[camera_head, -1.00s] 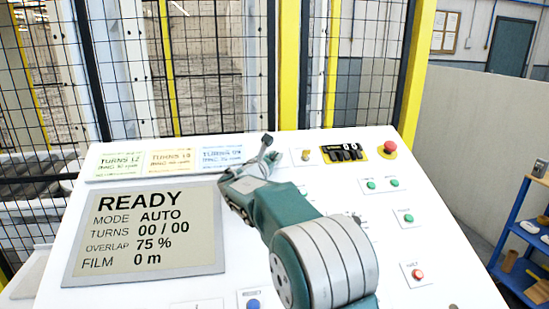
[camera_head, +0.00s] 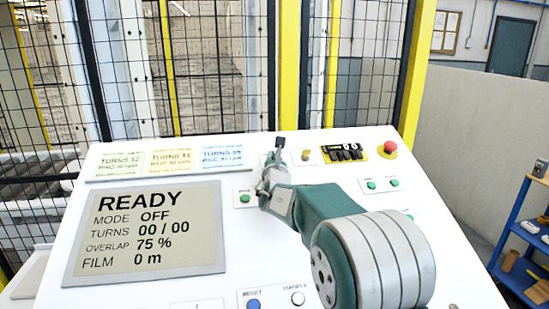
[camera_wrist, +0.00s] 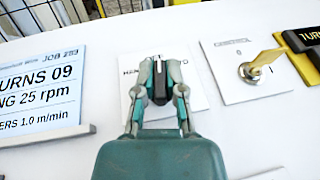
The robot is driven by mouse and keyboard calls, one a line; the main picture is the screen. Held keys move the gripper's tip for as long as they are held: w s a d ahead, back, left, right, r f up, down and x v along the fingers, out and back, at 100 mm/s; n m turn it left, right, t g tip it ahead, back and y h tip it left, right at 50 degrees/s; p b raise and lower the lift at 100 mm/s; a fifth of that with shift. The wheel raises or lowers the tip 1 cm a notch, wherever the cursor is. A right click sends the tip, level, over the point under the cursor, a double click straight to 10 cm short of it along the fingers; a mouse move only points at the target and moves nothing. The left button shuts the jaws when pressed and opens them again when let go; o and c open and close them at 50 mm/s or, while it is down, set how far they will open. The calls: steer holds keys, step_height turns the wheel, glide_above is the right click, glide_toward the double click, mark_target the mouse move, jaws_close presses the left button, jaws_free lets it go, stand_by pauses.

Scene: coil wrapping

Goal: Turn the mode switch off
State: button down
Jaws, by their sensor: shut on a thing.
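The mode switch (camera_wrist: 158,88) is a black knob on a white plate, seen in the wrist view between my two fingers, upright in that picture. My gripper (camera_wrist: 158,70) is shut on it, and the fingers cover most of the plate's lettering. In the head view my gripper (camera_head: 271,165) is at the upper middle of the white panel and hides the knob. The display (camera_head: 148,232) reads READY, MODE OFF, TURNS 00 / 00, OVERLAP 75 %, FILM 0 m.
A key switch with a yellow key (camera_wrist: 262,62) is just right of my gripper. Job cards (camera_head: 168,160) are left. A green button (camera_head: 244,198) sits left of the arm.

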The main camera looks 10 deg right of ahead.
steer(key=shift+f+n+y, duration=0.15)
steer(key=shift+n+y, duration=0.15)
stand_by(0.4)
steer(key=c, duration=0.7)
jaws_free()
steer(key=shift+a, duration=0.1)
steer(key=s, duration=0.4)
steer(key=s+a+f, duration=0.1)
steer(key=s, duration=0.6)
steer(key=shift+s+a+f, duration=0.15)
steer(key=shift+s+a, duration=0.15)
steer(key=shift+s, duration=0.05)
